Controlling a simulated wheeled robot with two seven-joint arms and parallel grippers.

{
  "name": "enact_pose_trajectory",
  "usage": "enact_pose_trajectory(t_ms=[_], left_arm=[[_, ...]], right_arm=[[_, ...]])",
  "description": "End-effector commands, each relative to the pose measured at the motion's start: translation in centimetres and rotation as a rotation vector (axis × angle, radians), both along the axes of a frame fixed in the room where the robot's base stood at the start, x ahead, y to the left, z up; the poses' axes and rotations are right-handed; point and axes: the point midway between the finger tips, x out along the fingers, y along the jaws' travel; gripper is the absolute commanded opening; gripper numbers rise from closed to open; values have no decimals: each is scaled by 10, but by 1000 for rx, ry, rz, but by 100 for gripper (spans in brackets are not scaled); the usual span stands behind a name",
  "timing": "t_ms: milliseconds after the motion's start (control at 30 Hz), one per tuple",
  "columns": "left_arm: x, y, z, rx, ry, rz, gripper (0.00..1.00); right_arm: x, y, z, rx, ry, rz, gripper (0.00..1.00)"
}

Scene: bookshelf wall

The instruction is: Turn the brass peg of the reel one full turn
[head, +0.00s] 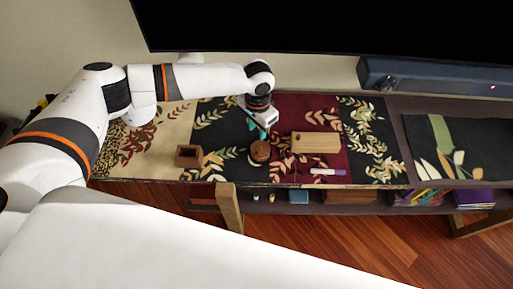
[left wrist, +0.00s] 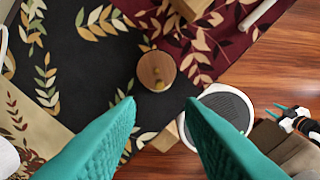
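The reel (head: 260,152) is a small round wooden piece standing on the patterned cloth of the console. In the left wrist view the reel (left wrist: 152,64) shows from above, with a small brass peg (left wrist: 158,86) on its top near the rim. My left gripper (head: 259,133) is over the reel, pointing down. In the left wrist view its teal fingers (left wrist: 160,101) are spread and empty, with the peg just beyond the gap between their tips. My right gripper (left wrist: 276,109) shows small at the right edge of the left wrist view, its teal tips apart and empty.
An open wooden box (head: 189,156) stands left of the reel and a wooden block (head: 316,142) right of it. A soundbar (head: 430,78) and dark screen (head: 320,25) are behind.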

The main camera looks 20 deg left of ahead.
Motion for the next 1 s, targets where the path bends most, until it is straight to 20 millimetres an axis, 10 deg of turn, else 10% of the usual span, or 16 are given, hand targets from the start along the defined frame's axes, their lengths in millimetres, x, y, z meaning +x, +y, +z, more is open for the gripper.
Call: enact_pose_trajectory(t_ms=[500, 1000], left_arm=[[-1, 0, -93, 2, 2, -3, 35], [-1, 0, -106, 1, 0, -3, 28]], right_arm=[[-3, -2, 4, -2, 3, 0, 36], [-4, 7, 4, 9, 5, 1, 36]])
